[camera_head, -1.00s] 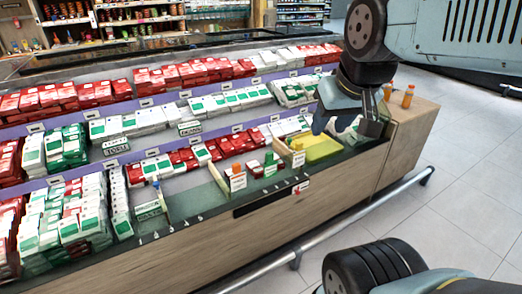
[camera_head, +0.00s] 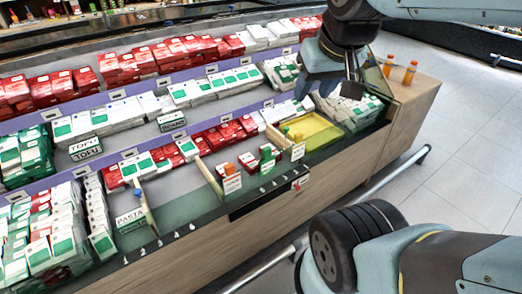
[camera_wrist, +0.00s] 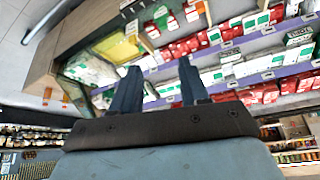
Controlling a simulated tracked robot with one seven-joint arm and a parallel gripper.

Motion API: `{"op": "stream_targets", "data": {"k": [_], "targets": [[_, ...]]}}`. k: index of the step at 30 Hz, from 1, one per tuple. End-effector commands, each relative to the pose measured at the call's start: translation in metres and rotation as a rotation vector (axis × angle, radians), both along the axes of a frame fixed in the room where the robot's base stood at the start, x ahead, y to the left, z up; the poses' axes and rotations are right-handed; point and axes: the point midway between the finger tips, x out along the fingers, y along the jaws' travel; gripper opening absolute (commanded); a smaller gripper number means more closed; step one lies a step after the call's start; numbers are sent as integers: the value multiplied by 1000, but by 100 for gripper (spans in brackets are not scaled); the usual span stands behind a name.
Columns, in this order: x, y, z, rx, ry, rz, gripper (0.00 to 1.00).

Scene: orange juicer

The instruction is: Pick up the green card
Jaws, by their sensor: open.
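In the wrist view, which is turned over, a small green piece (camera_wrist: 161,22) near the top is probably this card. My gripper (camera_head: 333,86) is open and empty. It hangs above the counter, to the right of the card and well apart from it. Its two blue-grey fingers are spread in the wrist view (camera_wrist: 158,70), with nothing between them.
A yellow tray (camera_head: 318,132) lies right of the card's compartment. White label cards (camera_head: 298,151) and low dividers stand along the front edge. Red and white boxes (camera_head: 225,133) fill the tiers behind. Orange bottles (camera_head: 410,72) stand on the wooden end.

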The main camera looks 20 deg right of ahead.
Motion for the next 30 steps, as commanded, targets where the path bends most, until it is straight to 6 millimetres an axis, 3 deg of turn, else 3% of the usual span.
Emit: {"op": "stream_targets", "data": {"k": [6, 14, 23, 30], "targets": [[15, 0, -2, -12, 25, 8, 66], [71, 0, -19, -56, 113, 51, 66], [141, 0, -58, -92, 222, 111, 66], [193, 0, -104, -105, 307, 167, 66]]}}
